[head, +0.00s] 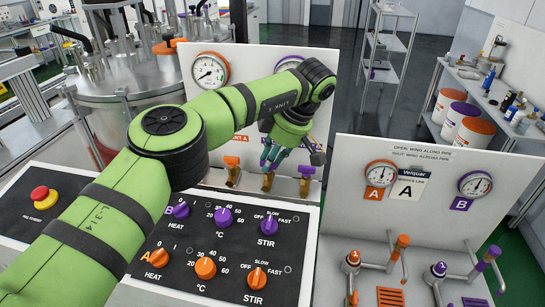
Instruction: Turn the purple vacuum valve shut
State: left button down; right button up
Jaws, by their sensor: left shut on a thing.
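My left gripper (273,156) reaches down in front of the back panel and is shut on the purple valve (268,167). The valve has a brass-coloured body below the fingers. The fingers and wrist cover most of its purple wing, so I cannot tell how the wing is turned. My right gripper is not in view.
The control panel (215,262) with purple and orange knobs lies in front, with a red stop button (40,193) at left. A right-hand panel (440,215) carries gauges and orange and purple valve handles. A steel vessel (125,85) stands behind my arm.

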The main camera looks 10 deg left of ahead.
pick_arm(q)
jog(key=c, duration=1.3)
grip_release()
jog(key=shift+s+a+f, duration=0.1)
jog(key=shift+f, duration=0.05)
jog(key=shift+o, duration=0.9)
jog(key=shift+s+a, duration=0.1)
jog(key=shift+a, duration=0.05)
jog(key=v, duration=0.7)
jog(key=shift+r, duration=0.4)
